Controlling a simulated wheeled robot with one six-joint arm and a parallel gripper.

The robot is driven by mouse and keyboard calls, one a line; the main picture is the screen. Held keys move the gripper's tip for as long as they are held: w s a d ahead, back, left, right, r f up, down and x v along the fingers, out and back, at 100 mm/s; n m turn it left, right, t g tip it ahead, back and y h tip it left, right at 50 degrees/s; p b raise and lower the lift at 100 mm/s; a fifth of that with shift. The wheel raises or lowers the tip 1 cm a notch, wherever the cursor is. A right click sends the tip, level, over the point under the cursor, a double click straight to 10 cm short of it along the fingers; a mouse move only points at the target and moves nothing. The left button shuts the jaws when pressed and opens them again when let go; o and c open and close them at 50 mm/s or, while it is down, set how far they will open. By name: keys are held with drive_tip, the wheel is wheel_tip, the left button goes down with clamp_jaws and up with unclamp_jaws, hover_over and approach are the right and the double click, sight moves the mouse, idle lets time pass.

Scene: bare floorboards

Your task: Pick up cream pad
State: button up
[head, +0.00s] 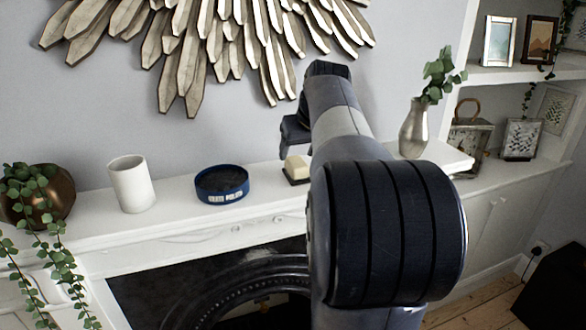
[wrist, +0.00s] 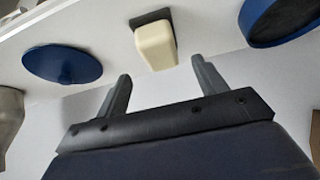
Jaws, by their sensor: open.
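The cream pad (head: 296,166) is a small pale block with a dark backing (head: 292,181), resting on the white mantel shelf. It also shows in the wrist view (wrist: 155,47), just beyond the fingertips and between their lines. My gripper (wrist: 160,70) is open, its two fingers spread with nothing held between them. In the head view my gripper (head: 296,140) hangs just above the pad, apart from it. My arm hides part of the shelf right of the pad.
A blue tin (head: 222,184) and a white cup (head: 131,184) stand left of the pad. A blue lid (wrist: 62,63) lies on its other side. A metal vase (head: 414,128) stands farther right. A wooden wall decoration (head: 200,45) hangs above the shelf.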

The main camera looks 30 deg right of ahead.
sight(297, 161)
drive_tip(key=shift+p+x, duration=0.65)
drive_tip(key=shift+x, duration=2.15)
drive_tip(key=shift+s+a, duration=0.1)
drive_tip(key=shift+a, duration=0.05)
drive_tip(key=shift+c, duration=0.2)
drive_tip(key=c, duration=1.1)
drive_tip(key=shift+c, duration=0.2)
wheel_tip(297, 161, up, 10)
drive_tip(key=shift+f, duration=0.1)
